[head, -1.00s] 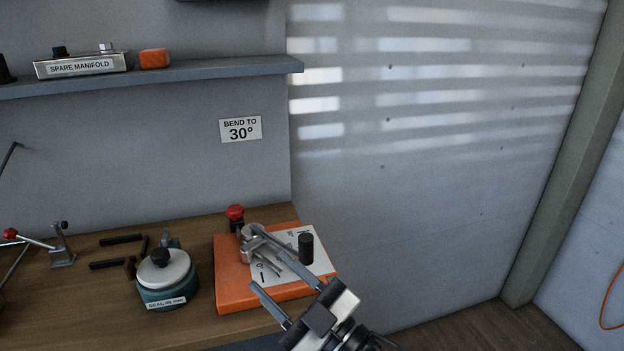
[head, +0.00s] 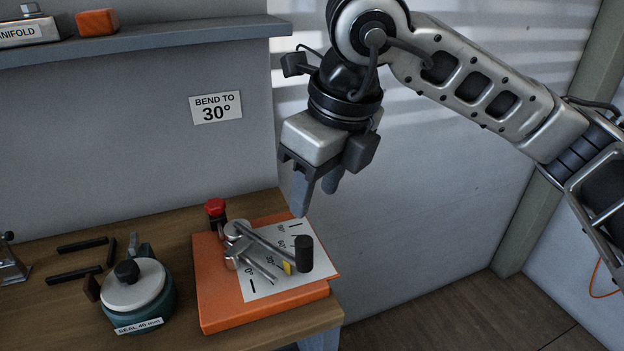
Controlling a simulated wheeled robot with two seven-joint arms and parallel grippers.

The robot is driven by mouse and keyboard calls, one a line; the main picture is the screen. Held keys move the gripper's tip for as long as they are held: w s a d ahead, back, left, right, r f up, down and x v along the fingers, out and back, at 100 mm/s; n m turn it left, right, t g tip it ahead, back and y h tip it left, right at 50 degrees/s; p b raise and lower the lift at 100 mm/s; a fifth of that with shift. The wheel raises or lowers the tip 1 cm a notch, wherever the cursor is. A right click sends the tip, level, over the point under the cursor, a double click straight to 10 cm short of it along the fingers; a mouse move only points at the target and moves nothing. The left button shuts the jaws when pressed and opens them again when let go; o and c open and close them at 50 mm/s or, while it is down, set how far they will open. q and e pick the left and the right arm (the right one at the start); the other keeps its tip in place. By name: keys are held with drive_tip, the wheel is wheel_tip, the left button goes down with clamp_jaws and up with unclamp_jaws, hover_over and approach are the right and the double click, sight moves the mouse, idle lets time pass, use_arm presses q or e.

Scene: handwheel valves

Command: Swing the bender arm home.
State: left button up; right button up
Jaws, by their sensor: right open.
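The bender stands on an orange base (head: 222,314) at the right end of the bench. Its steel bender arm (head: 262,241) runs from the pivot to a black upright grip (head: 304,253) at the right, over a white angle scale (head: 300,280). A second metal rod and a small yellow mark (head: 287,268) lie below the arm. A red knob (head: 215,207) stands at the base's back left corner. My right gripper (head: 315,195) is open and empty, pointing down above the back of the scale, apart from the arm. My left gripper is out of view.
A wall sign (head: 216,107) reads "BEND TO 30°". A teal pot (head: 140,300) labelled SEAL stands left of the base, with several black rods nearby. A shelf (head: 150,40) with an orange block (head: 97,22) hangs above. The air right of the bench is clear.

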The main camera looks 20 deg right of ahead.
sight(303, 234)
drive_tip(key=b+x, duration=0.4)
drive_tip(key=x, duration=0.5)
drive_tip(key=shift+a+f+b, duration=0.1)
drive_tip(key=shift+f+b, duration=0.25)
drive_tip(key=shift+b, duration=0.05)
drive_tip(key=shift+r, duration=0.1)
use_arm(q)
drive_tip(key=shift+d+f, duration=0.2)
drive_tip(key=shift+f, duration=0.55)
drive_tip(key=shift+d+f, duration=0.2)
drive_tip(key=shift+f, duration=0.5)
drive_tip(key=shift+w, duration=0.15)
use_arm(e)
drive_tip(key=c, duration=0.8)
drive_tip(key=shift+c, duration=0.2)
